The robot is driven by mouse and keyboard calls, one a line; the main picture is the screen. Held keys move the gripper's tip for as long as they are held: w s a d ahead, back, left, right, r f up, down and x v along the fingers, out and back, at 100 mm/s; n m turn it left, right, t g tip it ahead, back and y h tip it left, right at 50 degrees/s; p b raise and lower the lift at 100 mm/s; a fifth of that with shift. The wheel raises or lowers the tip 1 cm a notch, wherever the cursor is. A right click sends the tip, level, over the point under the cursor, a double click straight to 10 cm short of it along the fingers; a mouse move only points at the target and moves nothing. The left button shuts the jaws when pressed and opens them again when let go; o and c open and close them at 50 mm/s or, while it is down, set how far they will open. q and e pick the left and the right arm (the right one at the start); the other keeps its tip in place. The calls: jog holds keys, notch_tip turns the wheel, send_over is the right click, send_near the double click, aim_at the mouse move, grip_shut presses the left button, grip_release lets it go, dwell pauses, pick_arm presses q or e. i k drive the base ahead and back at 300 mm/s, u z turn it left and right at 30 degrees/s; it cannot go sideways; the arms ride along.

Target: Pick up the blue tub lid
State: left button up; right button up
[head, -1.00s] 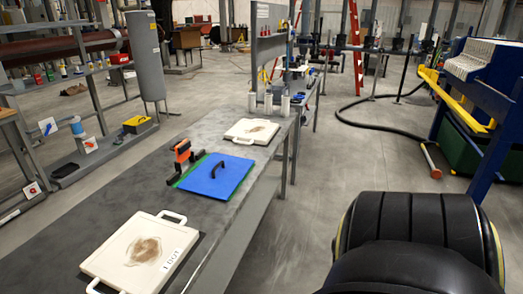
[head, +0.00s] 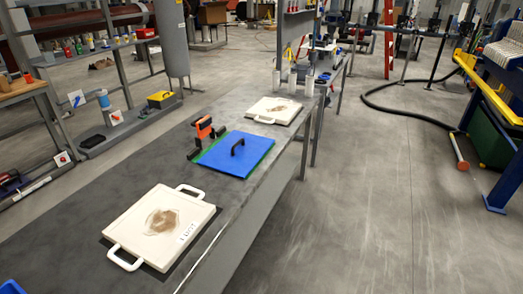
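Neither of my grippers shows in the head view, so nothing is seen touching the lid.
A white plate with two handles and a brown stain (head: 160,226) lies nearer on the bench. A similar plate (head: 273,110) lies behind the lid. An orange and black tool (head: 203,131) stands at the lid's left edge. Floor right of the bench (head: 360,210) is clear.

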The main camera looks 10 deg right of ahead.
aim_at(239, 153)
jog(key=z, duration=1.1)
jog(key=i, duration=3)
jog(key=u, duration=4.1)
